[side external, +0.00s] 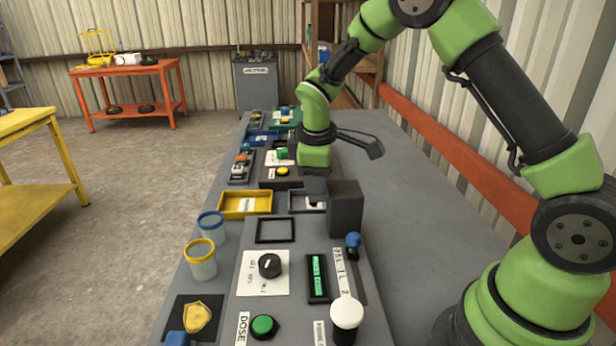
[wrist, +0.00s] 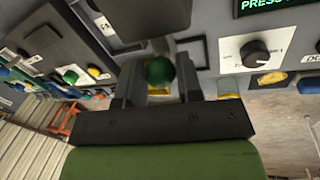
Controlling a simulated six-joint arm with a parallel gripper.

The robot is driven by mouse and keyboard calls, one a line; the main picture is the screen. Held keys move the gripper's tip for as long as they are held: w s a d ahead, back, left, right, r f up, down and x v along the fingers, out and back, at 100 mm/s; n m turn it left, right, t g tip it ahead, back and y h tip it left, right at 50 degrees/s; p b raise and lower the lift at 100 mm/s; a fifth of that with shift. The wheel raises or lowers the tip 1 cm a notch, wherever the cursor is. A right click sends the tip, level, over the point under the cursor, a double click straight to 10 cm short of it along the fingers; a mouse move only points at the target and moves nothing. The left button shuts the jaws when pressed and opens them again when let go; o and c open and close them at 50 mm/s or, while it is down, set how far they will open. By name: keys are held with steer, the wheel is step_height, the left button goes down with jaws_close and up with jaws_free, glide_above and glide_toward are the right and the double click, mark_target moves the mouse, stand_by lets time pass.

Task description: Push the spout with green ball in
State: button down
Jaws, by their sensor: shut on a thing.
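The green ball (wrist: 160,71) sits between the two fingers of my gripper (wrist: 160,85) in the wrist view, and the fingers are shut on it. It lies just below a dark grey box (wrist: 140,18); the spout itself is hidden, so I cannot tell how far it sticks out. In the side view my gripper (side external: 315,188) points down beside the far-left side of the same box (side external: 346,208). The ball is hidden there behind the gripper and the box.
Near the box stand a blue-ball lever (side external: 353,241), a white knob (side external: 347,313), a display (side external: 317,278), a black dial (side external: 269,265) and a green button (side external: 263,326). Cups with blue (side external: 211,228) and yellow (side external: 201,263) rims stand left. The bench's right side (side external: 410,205) is clear.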

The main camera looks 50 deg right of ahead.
steer(key=shift+s+d, duration=0.15)
steer(key=shift+d, duration=0.05)
steer(key=c, duration=0.8)
jaws_free()
steer(key=shift+a+r, duration=0.1)
steer(key=r, duration=0.3)
steer(key=a+r, duration=0.1)
steer(key=r, duration=0.2)
steer(key=s+r, duration=0.1)
steer(key=r, duration=0.2)
steer(key=shift+a+r, duration=0.25)
steer(key=shift+r, duration=0.1)
steer(key=s+a+r+m+t+y, duration=0.1)
steer(key=s+a+r+m+t, duration=0.1)
steer(key=s, duration=0.5)
steer(key=s+a+r+m+t+y, duration=0.1)
steer(key=s+a+r+m+t, duration=0.1)
steer(key=s+m, duration=0.3)
steer(key=s+a+r+m+t+y, duration=0.1)
steer(key=s+a+r+m+t, duration=0.1)
steer(key=s, duration=0.6)
steer(key=shift+s+a+r+m+y, duration=0.1)
steer(key=shift+s+r+m+y, duration=0.1)
steer(key=shift+r+m, duration=0.25)
steer(key=shift+s+a+r+m+y, duration=0.1)
steer(key=shift+s+r+m+y, duration=0.1)
steer(key=shift+r+m, duration=0.2)
